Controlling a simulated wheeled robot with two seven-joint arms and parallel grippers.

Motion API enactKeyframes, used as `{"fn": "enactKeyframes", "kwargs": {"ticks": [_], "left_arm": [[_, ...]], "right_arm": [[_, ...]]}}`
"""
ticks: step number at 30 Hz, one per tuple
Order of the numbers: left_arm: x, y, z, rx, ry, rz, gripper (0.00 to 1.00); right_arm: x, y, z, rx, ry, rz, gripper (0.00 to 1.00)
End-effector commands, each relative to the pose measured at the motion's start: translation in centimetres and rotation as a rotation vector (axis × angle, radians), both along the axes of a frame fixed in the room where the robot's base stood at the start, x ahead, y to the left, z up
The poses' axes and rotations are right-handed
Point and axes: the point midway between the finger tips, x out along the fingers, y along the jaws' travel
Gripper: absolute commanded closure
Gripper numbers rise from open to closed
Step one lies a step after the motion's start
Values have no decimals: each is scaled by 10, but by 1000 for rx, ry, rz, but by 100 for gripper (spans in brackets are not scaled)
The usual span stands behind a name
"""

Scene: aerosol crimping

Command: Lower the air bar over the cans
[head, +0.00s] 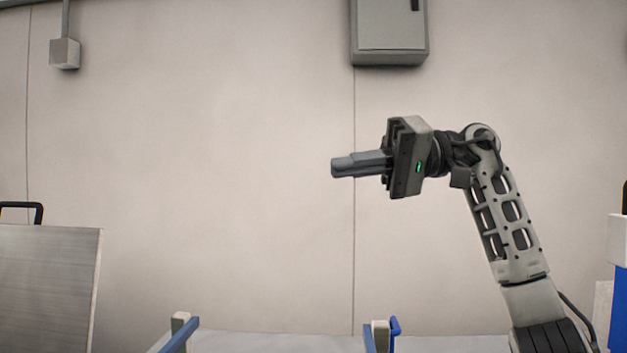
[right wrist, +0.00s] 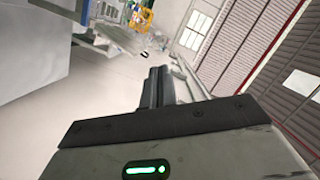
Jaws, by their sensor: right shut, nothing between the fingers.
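My right gripper (head: 336,168) is raised in front of the wall in the head view, its fingers pointing left. The fingers are shut together with nothing between them. They also show shut in the right wrist view (right wrist: 159,72), pointing away over the floor. No cans show in either view. I cannot make out the air bar; two blue-edged parts, one at left (head: 181,334) and one at right (head: 394,330), rise at the bottom edge of the head view, mostly cut off. My left gripper is not in view.
A grey metal panel (head: 48,285) with a black handle stands at the left. A grey wall box (head: 389,28) hangs above my right gripper. A blue and white object (head: 619,270) is at the right edge. The space before the wall, left of my gripper, is clear.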

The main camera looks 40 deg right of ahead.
Motion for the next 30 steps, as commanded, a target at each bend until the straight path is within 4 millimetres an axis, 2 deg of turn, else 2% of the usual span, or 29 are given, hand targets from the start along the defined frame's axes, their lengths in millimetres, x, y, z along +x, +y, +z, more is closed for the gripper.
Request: {"fn": "enactKeyframes", "kwargs": {"ticks": [3, 8, 26, 30], "left_arm": [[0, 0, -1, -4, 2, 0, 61], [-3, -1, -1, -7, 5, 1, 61], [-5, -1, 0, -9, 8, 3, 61], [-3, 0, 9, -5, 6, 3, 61]], "right_arm": [[-11, -13, 4, 0, -1, -3, 100], [-17, -20, 6, 1, 0, 1, 100], [-18, -20, 6, -1, -1, 0, 100], [-18, -20, 16, -1, -1, 0, 100]]}}
